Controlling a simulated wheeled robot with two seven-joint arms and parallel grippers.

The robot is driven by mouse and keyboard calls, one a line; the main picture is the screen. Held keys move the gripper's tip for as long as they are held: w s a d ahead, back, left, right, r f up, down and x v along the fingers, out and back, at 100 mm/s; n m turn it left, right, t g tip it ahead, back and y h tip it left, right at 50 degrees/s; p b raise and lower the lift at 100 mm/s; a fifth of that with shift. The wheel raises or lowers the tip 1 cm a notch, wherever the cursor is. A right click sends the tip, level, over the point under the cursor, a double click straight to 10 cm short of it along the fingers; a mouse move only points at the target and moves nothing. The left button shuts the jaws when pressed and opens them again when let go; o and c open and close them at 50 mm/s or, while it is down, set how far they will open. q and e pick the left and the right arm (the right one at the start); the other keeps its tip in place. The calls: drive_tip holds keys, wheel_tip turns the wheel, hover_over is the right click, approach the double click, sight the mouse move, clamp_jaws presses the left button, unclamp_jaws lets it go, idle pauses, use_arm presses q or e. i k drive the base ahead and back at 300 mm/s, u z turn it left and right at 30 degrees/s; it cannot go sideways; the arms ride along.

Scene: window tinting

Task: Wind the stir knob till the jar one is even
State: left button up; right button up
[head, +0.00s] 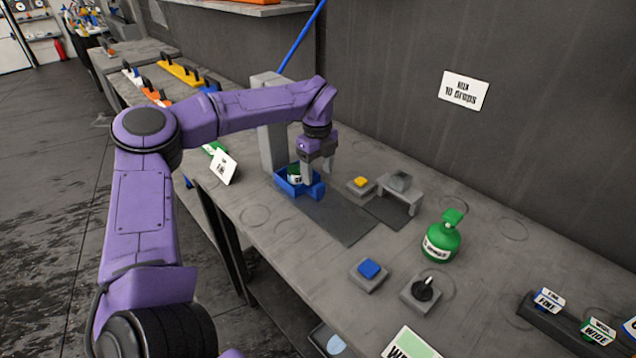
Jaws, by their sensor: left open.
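A small dark green jar with a white label (294,178) sits in a blue holder (285,187) at the foot of a grey post. I cannot tell whether its contents are even. My left gripper (318,176) points down, open, just right of the jar and above the holder's right end, where a blue part (318,190) sticks out. I cannot tell whether that part is the stir knob or whether the fingers touch it. A black knob (424,289) stands on a grey base at the front right. My right gripper is not in view.
A yellow button (360,182), a small grey stand (400,186), a green bottle (441,240) and a blue button (369,268) stand on the grey bench. A rack of labelled tags (550,300) is at right. A dark mat (335,217) lies bare before the holder.

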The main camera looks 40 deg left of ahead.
sight(423, 290)
drive_tip(key=k, duration=1)
